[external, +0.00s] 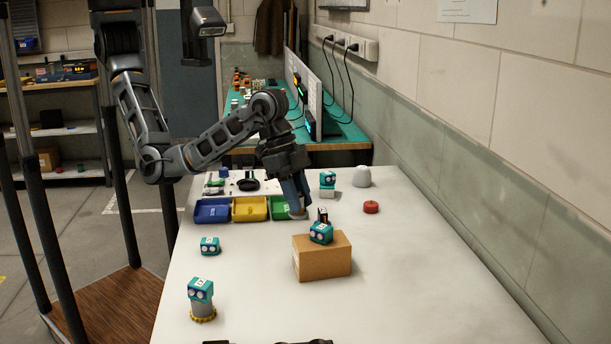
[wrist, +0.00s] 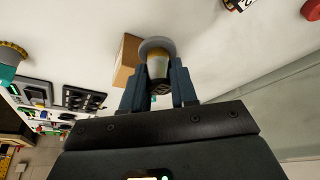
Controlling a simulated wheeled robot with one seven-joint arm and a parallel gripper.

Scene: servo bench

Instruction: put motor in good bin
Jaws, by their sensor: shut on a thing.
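My gripper (external: 295,205) points down at the right side of the green bin (external: 279,208). It covers part of that bin, and I cannot tell whether the fingertips are over it or behind it. In the wrist view my gripper (wrist: 158,88) is shut on the motor (wrist: 157,68), a short tan cylinder with a wide grey disc at its far end and a dark near end. In the external view only the motor's grey end (external: 297,215) shows below the fingers. A yellow bin (external: 249,209) and a blue bin (external: 212,211) stand to the left of the green one.
A cardboard box (external: 322,262) with a teal servo (external: 321,233) on top stands in front of my gripper. Other teal servos (external: 210,246) stand on the bench, one on a yellow-rimmed base (external: 203,312). A red cap (external: 371,207) lies right.

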